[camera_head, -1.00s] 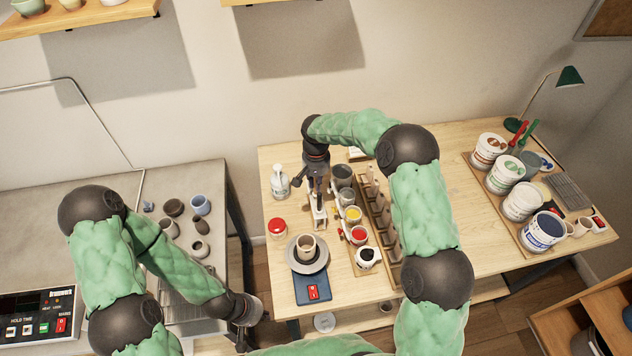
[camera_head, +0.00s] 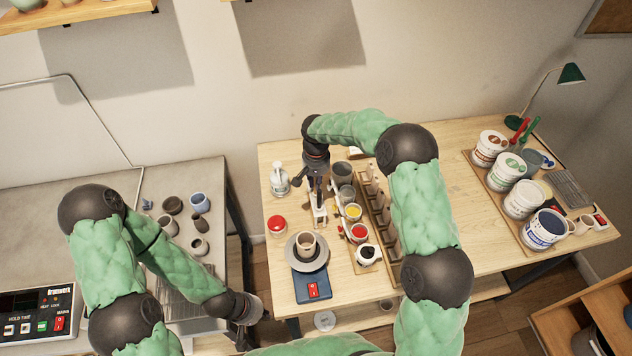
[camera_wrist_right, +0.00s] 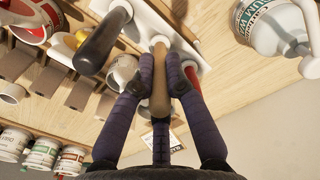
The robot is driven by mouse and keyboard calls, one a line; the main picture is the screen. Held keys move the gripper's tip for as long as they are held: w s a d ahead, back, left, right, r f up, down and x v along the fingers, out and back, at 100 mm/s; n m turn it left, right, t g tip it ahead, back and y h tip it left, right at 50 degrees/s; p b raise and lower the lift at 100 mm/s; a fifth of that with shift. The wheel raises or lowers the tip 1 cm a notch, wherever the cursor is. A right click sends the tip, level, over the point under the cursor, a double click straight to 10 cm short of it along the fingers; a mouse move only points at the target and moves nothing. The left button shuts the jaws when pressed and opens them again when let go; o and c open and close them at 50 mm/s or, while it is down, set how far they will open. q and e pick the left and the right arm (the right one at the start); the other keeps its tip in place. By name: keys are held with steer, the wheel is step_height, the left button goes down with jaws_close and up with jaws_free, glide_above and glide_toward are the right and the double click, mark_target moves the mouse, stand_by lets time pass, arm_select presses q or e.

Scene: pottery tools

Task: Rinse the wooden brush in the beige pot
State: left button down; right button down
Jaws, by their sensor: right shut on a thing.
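My right gripper (camera_head: 318,198) is at the white tool holder (camera_head: 321,221) on the wooden table. In the right wrist view its fingers (camera_wrist_right: 161,86) are shut on a tan wooden handle, which I take for the wooden brush (camera_wrist_right: 160,62). The brush's far end is by the white holder (camera_wrist_right: 186,50); its bristles are hidden, and I cannot tell whether it is clear of the holder. A beige pot (camera_head: 306,241) stands upright on the grey round wheel (camera_head: 318,265), nearer than the gripper. My left gripper (camera_head: 245,338) hangs low at the left, and its fingers are unclear.
Right of the right gripper are yellow (camera_head: 353,213) and red (camera_head: 359,232) paint pots and a row of beige blocks. A dark-handled tool (camera_wrist_right: 103,40) is close to the gripper. The table's right-centre is clear.

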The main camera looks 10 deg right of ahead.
steer(key=shift+f, duration=0.25)
stand_by(0.7)
steer(key=c, duration=1.2)
jaws_free()
steer(key=shift+r, duration=0.1)
step_height(320, 180, up, 12)
steer(key=shift+f, duration=0.1)
